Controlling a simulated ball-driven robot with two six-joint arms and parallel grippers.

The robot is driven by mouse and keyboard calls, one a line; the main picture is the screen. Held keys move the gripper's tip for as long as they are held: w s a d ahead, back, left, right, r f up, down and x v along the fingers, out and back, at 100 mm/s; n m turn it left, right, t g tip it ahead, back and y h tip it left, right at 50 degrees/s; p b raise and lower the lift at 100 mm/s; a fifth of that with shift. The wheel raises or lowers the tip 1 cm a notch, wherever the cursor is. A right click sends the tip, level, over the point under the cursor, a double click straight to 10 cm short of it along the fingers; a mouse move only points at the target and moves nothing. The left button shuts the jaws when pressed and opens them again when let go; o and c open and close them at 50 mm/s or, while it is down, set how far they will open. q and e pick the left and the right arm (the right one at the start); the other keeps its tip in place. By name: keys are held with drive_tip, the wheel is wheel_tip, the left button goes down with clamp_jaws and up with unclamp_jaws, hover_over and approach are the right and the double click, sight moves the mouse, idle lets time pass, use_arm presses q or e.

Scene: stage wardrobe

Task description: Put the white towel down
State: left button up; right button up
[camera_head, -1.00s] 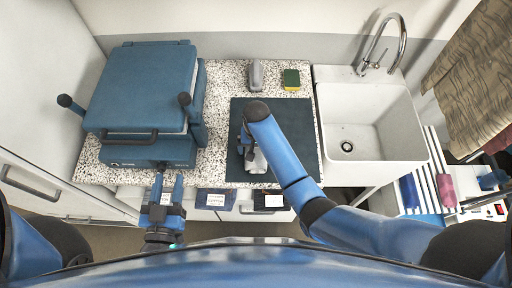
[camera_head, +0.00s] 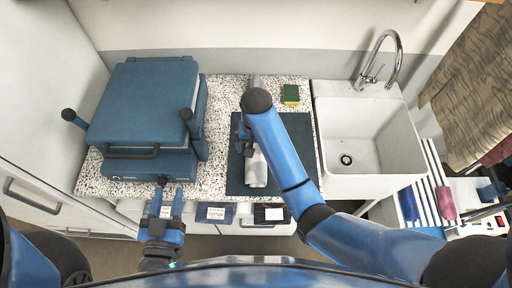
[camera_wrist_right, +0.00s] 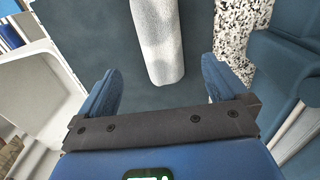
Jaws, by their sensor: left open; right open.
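The white towel (camera_head: 256,168) is a rolled, pale bundle lying on the dark mat (camera_head: 238,183) on the counter. It also shows in the right wrist view (camera_wrist_right: 158,40), lying lengthwise on the mat. My right gripper (camera_wrist_right: 160,80) is open, with its two blue fingers apart on either side of the towel's near end and clear of it. In the head view, the right arm partly hides this gripper (camera_head: 243,132) beside the towel. My left gripper (camera_head: 165,200) is open and empty in front of the counter edge, below the blue press.
A blue press (camera_head: 145,110) stands on the left of the speckled counter (camera_head: 215,100). A sponge (camera_head: 291,94) lies behind the mat. A white sink (camera_head: 370,135) with a tap is on the right. Labelled bins (camera_head: 215,213) sit under the front edge.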

drive_tip(key=shift+r, duration=0.35)
